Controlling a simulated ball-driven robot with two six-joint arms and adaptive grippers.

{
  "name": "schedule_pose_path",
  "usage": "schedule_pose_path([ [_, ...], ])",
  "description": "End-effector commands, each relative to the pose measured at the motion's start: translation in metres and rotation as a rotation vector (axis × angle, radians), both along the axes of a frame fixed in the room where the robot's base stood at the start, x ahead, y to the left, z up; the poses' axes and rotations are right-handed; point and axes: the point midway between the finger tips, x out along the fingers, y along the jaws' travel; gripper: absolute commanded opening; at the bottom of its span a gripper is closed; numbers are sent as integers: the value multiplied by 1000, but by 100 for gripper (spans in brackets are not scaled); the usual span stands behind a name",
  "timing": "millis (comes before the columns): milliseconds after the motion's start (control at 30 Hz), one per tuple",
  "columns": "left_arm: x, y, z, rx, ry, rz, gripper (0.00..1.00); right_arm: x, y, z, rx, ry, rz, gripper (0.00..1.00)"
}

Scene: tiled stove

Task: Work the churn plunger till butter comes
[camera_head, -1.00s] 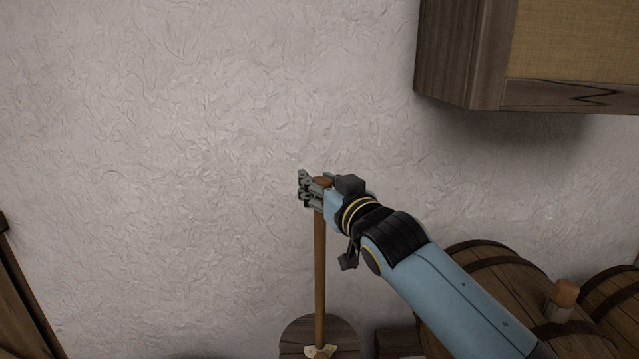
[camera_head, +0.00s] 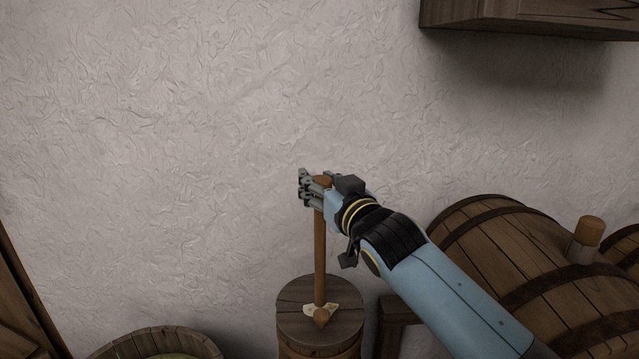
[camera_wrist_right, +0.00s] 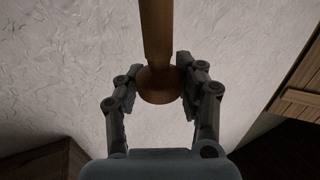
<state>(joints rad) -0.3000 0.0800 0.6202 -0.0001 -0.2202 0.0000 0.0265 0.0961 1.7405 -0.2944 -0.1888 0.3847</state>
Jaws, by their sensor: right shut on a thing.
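The churn (camera_head: 322,330) is a wooden tub with a round lid, at the bottom centre of the head view. Its plunger (camera_head: 320,250) is a brown wooden rod standing upright from the lid. A pale yellowish patch (camera_head: 333,308) lies on the lid around the rod's foot. My right gripper (camera_head: 311,188) is shut around the top of the plunger, just below or at its knob. In the right wrist view the plunger (camera_wrist_right: 157,50) and its rounded knob sit between the two fingers (camera_wrist_right: 160,88). My left gripper is not in view.
A wooden tub (camera_head: 150,345) with greenish contents is at the bottom left. A wall cabinet (camera_head: 530,15) hangs at the upper right. The plaster wall behind the churn is bare.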

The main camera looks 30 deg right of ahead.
Motion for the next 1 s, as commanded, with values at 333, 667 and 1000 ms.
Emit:
schedule_pose_path([
  [333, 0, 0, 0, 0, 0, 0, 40, -2, 0, -8, 2, 19, -3, 63],
  [667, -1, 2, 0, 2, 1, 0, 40, -7, 0, -6, 1, 14, -2, 63],
  [1000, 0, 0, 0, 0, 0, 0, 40, -76, 4, -7, 1, 17, -2, 63],
])
